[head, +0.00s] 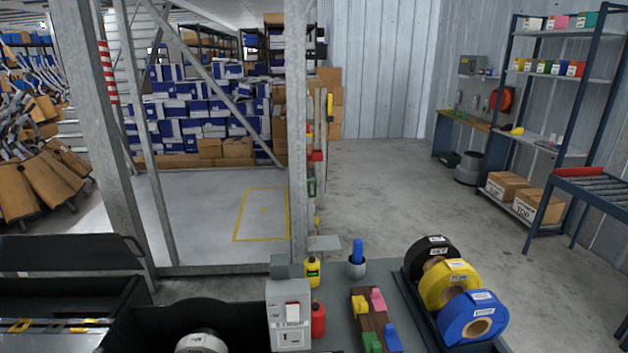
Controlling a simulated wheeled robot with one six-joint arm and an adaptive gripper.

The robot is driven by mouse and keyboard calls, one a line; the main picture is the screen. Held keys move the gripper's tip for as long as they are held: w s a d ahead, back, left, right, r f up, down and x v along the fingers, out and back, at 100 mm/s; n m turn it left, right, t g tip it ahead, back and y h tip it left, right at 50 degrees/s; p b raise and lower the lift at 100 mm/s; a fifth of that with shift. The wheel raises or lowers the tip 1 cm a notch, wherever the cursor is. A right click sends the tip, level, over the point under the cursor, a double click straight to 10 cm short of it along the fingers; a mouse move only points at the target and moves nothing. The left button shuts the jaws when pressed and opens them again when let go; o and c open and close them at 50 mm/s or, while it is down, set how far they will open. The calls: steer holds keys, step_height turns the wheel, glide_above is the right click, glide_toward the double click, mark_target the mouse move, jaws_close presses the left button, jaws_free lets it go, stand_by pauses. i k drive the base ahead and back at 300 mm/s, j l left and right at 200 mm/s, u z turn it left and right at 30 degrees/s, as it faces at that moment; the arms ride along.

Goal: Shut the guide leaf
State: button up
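I cannot tell for sure which part is the guide leaf. A long dark panel (65,252) stands at the left, with a thin bent bar at its right end. It rises behind a black-edged trough or machine bed (70,300) and looks raised, but its hinge is not clear. My gripper is not in view.
A grey bench carries a pale boxy device (289,314), a yellow bottle (312,272), a red bottle (318,319), a cup with a blue item (357,266), coloured blocks and large tape rolls (472,318). Steel posts (297,130) rise behind. Floor at right is open.

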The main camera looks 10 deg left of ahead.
mark_target(76, 253)
steer(key=u, duration=1.35)
steer(key=i+j, duration=0.3)
steer(key=i, duration=0.15)
steer(key=i+j+z, duration=0.1)
steer(key=i+j, duration=0.25)
steer(key=i, duration=0.1)
